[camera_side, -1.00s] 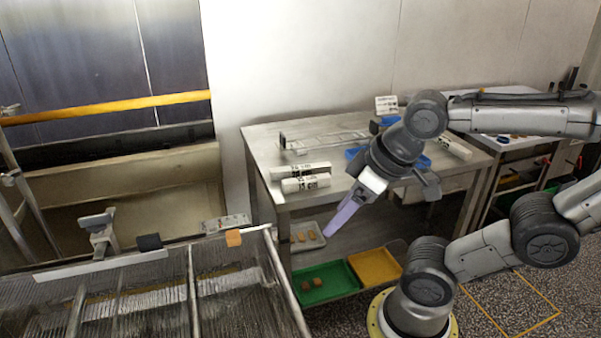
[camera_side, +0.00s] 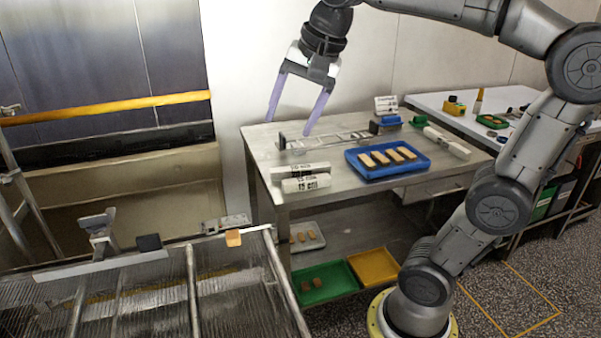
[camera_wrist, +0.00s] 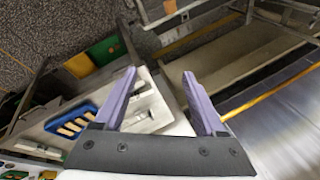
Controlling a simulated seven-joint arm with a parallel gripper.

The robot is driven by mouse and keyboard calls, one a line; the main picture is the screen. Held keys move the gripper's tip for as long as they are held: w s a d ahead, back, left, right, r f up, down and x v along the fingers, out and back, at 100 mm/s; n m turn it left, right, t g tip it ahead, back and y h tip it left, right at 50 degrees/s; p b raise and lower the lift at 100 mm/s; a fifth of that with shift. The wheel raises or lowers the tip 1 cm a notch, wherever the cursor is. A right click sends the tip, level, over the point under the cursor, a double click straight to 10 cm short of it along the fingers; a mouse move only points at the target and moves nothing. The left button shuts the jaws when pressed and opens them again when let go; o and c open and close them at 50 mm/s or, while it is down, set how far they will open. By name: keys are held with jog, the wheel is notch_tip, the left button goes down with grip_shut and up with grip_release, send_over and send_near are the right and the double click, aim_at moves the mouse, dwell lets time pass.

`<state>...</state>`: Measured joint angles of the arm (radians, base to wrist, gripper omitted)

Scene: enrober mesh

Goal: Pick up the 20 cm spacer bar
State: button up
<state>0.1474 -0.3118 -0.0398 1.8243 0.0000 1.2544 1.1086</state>
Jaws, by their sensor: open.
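Two white spacer bars lie side by side on the steel table in the side view. The front bar (camera_side: 306,184) reads 15 cm; the bar behind it (camera_side: 300,169) has a label whose first digit I cannot read surely. A third long white bar (camera_side: 447,143) lies at the table's right, its label not readable. My gripper (camera_side: 289,127) is open and empty, pointing down above the table's back left, apart from the bars. In the wrist view its purple fingers (camera_wrist: 159,73) are spread with nothing between them; I cannot pick out the two labelled bars there.
A blue tray (camera_side: 362,171) with several biscuit-like pieces stands mid-table. A metal rack (camera_side: 325,140) is behind the bars. Green (camera_side: 325,298) and yellow (camera_side: 375,268) trays sit on the lower shelf. The mesh conveyor (camera_side: 150,292) is at front left.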

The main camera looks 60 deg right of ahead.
jog(key=w+d+r+m+g, duration=0.1)
jog(key=w+d+m, duration=0.55)
jog(key=w, duration=0.25)
jog(key=m+g, duration=0.4)
jog(key=m, duration=0.3)
send_over(300, 167)
notch_tip(300, 167, down, 20)
jog(key=shift+y, duration=0.3)
jog(key=f, duration=0.7)
jog(key=shift+w+a+f, duration=0.15)
jog(key=shift+w+f, duration=0.15)
jog(key=shift+s+d+f, duration=0.15)
jog(key=shift+s+f, duration=0.05)
jog(key=shift+f, duration=1.2)
jog(key=shift+s+d+f, duration=0.1)
jog(key=shift+s+f, duration=0.05)
jog(key=shift+f, duration=1.25)
grip_shut()
jog(key=shift+r, duration=0.1)
